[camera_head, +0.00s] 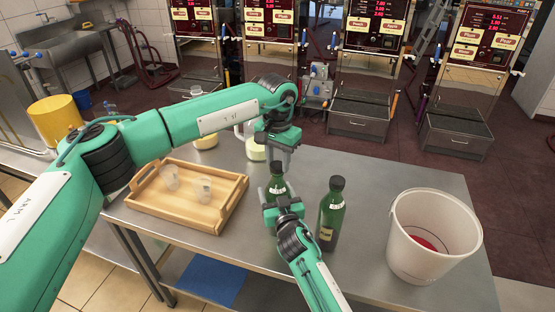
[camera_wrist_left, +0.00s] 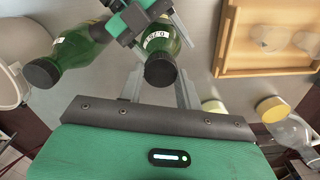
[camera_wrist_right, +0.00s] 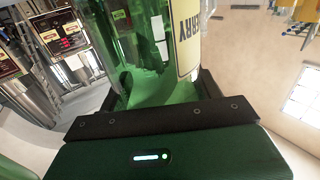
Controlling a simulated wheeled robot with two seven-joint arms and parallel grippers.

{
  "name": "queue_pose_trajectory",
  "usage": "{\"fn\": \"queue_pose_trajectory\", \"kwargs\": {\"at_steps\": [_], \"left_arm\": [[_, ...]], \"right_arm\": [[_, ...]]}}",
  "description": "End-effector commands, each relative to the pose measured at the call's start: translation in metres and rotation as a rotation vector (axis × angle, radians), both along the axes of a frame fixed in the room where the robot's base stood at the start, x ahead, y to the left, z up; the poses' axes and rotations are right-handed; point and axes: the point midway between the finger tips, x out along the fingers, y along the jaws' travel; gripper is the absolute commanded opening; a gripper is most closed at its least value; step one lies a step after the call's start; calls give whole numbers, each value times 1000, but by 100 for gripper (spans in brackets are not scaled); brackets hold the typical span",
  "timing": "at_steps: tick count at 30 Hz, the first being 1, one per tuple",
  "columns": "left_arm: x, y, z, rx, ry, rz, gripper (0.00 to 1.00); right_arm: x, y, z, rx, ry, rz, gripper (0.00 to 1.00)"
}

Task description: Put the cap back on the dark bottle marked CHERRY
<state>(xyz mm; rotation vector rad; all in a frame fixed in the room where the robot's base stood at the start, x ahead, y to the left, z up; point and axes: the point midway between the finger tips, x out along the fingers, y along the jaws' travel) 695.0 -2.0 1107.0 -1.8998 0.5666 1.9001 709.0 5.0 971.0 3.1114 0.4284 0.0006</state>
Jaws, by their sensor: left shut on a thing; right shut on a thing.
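The dark green bottle (camera_head: 277,186) stands on the steel table. Its label, ending in "RRY", shows close up in the right wrist view (camera_wrist_right: 188,40). My right gripper (camera_head: 281,203) is shut around its body. My left gripper (camera_head: 277,164) points down from above and is shut on the black cap (camera_wrist_left: 160,72), at the top of this bottle. The cap is in line with the neck in the left wrist view; I cannot tell whether it is fully seated. A second green bottle (camera_head: 330,215) with a dark cap stands upright to the right, apart from both grippers.
A wooden tray (camera_head: 225,212) with two clear cups is on the left of the table. A white bucket (camera_head: 410,245) with something red inside stands at the right. Pale-topped containers (camera_head: 255,152) are behind my left arm. Table space is clear behind the second bottle.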

Motion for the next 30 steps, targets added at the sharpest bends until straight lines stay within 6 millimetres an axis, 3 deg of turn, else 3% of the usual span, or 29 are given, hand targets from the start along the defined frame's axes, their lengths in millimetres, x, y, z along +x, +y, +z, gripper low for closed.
{"fn": "queue_pose_trajectory", "kwargs": {"at_steps": [8,9,12,23,30], "left_arm": [[0,0,1,-1,-1,-9,14],[0,0,1,-1,-1,-9,36],[0,0,1,-1,-1,-8,56],[0,0,4,-1,-1,-7,56],[0,0,33,0,-2,-7,56]], "right_arm": [[0,-1,-1,0,3,-2,2],[0,-1,-1,0,3,-2,2],[0,-1,-1,-1,3,-2,2],[0,-1,-1,-1,2,-1,2],[0,-1,-1,-1,2,-1,2]]}}
